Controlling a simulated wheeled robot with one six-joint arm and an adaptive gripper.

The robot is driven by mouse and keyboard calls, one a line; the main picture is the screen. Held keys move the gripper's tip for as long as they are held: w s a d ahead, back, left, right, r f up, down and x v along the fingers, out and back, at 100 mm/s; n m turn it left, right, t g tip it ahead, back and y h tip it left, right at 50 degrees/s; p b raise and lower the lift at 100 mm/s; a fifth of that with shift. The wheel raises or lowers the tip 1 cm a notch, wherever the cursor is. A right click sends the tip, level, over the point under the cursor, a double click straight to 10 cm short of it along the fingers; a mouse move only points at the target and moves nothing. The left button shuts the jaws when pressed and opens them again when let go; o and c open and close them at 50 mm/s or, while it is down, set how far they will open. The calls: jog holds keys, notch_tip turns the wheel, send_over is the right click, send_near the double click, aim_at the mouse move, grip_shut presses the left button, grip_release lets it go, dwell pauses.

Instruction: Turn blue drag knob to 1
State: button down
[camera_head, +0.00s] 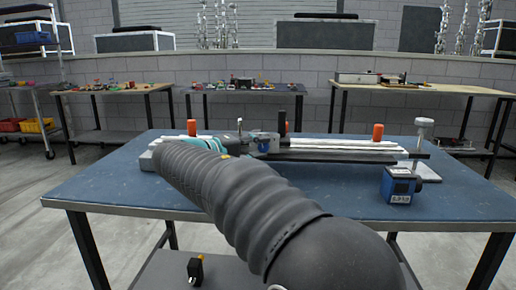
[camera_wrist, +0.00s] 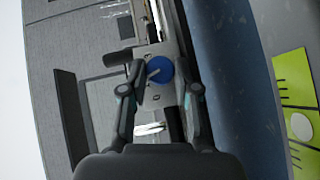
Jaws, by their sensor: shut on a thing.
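The blue drag knob (camera_wrist: 160,69) is a round blue dial with a grey pointer, on a grey metal housing in the wrist view. My gripper (camera_wrist: 164,80) has one dark finger on each side of the knob and is shut on it. I cannot clearly see the contact at the fingertips. In the head view the blue knob (camera_head: 264,144) shows on the carriage of a long machine with pale rails (camera_head: 340,146). My arm hides much of the machine's left part and my gripper there.
The machine lies on a blue-topped table (camera_head: 150,190). Orange knobs (camera_head: 377,131) stand along it. A small blue box with a display (camera_head: 398,186) and a metal post (camera_head: 421,133) stand at the right. Other tables are behind. The front right of the table is clear.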

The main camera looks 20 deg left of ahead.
dwell(0.3)
jog(key=c, duration=0.9)
grip_release()
jog(key=shift+o, duration=0.2)
jog(key=shift+a, duration=0.1)
jog(key=v, duration=0.7)
jog(key=shift+s+a, duration=0.15)
jog(key=shift+s, duration=0.25)
